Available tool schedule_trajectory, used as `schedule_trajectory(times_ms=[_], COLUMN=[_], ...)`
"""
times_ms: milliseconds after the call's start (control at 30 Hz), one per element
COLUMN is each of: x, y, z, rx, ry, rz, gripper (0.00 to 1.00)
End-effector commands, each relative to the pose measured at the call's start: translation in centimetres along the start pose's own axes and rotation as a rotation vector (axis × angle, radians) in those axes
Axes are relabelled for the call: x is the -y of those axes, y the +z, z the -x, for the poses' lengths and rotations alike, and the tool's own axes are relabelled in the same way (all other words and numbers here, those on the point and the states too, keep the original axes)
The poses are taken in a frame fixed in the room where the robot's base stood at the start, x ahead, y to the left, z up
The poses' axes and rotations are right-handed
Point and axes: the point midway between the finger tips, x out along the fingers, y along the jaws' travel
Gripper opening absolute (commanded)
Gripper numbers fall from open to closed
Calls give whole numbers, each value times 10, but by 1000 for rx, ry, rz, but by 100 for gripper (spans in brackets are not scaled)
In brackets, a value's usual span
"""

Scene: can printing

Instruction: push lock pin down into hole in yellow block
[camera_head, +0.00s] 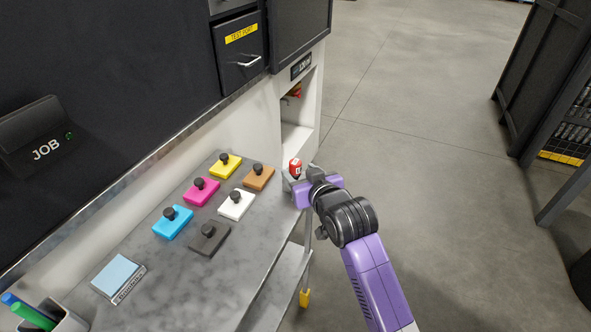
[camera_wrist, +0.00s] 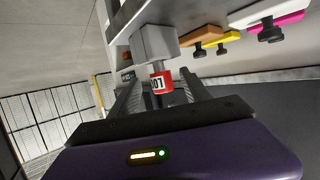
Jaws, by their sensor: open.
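A red knob with a white label (camera_head: 295,166) stands at the table's far right corner and looks like the lock pin's head. In the wrist view the red knob (camera_wrist: 161,82) joins a pale shaft in a grey block (camera_wrist: 155,43). My gripper (camera_head: 309,183) is beside this corner. In the wrist view its open fingers (camera_wrist: 160,92) point toward the knob, which appears between them; contact cannot be told. A small yellow block (camera_head: 304,298) is low down, at the bottom of a thin grey post below the table corner. Its hole is not visible.
Colored plates with black knobs, including a yellow one (camera_head: 232,168), lie on the grey marbled table (camera_head: 165,285). A light blue pad (camera_head: 117,273) and a pen holder are at the near left. A dark cabinet (camera_head: 110,90) bounds the left. Open floor (camera_head: 430,130) lies right.

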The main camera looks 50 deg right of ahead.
Motion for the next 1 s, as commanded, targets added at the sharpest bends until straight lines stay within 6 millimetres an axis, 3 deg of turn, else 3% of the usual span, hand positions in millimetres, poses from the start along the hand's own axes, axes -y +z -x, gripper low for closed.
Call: schedule_trajectory(times_ms=[500, 833, 1000], x=[0, 1, 1], y=[-3, -2, -2], z=[-59, -65, -65], rx=[-1, -1, -1], ry=[0, -1, -1], rz=[0, 1, 1], gripper=[56, 56, 22])
